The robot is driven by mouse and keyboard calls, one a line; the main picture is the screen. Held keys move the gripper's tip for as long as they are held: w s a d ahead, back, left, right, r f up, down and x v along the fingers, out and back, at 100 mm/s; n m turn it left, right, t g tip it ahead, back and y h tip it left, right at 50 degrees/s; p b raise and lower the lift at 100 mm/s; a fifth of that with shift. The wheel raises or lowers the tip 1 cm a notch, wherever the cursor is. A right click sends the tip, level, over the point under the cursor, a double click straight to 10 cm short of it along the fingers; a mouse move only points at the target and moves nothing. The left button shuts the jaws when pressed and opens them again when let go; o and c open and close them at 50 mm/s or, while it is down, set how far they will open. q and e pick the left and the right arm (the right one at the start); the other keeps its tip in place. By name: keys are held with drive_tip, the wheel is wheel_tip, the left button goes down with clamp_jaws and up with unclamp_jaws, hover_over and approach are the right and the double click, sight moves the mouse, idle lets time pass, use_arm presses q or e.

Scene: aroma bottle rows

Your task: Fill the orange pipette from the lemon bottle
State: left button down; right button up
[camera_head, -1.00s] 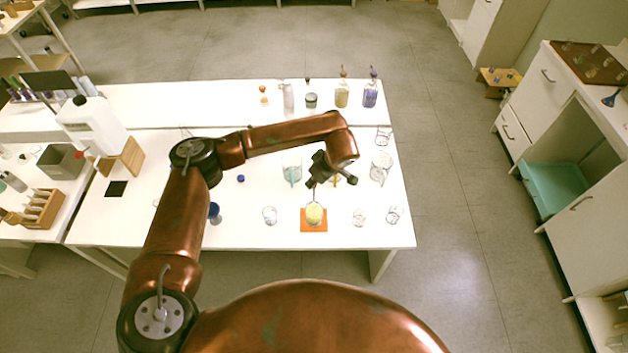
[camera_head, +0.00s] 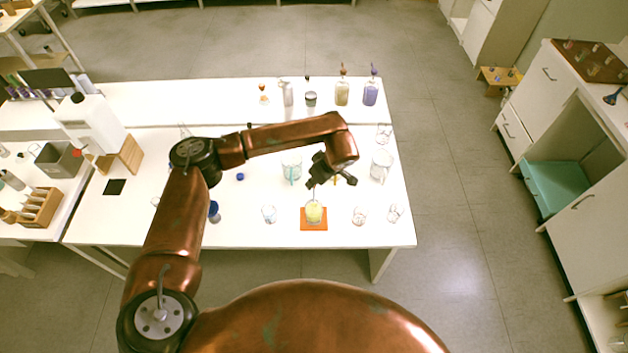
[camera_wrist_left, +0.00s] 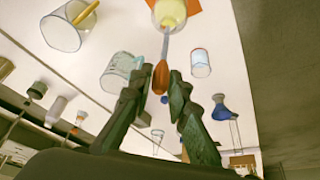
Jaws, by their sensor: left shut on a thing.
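The lemon bottle (camera_head: 314,213) is a small clear vessel of pale yellow liquid on an orange mat (camera_head: 304,227) near the front table edge. It shows at the top of the left wrist view (camera_wrist_left: 170,12). My left gripper (camera_head: 325,177) is above it, shut on the orange pipette (camera_wrist_left: 160,78) by its orange bulb; the fingers flank the bulb in the left wrist view. The pale stem runs from the bulb to the lemon bottle, with its tip at or inside the mouth. The liquid level inside the pipette cannot be made out. My right gripper is out of view.
Small glasses (camera_head: 269,214) (camera_head: 359,215) stand on both sides of the mat. Beakers with rods (camera_head: 291,168) (camera_head: 381,166) stand behind.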

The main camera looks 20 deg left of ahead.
sight(314, 196)
use_arm(q)
drive_tip(key=shift+f+b, duration=0.8)
drive_tip(key=shift+f, duration=0.4)
drive_tip(key=shift+f+b, duration=2.25)
drive_tip(key=shift+f, duration=1.1)
drive_tip(key=c, duration=2.5)
unclamp_jaws()
idle(0.5)
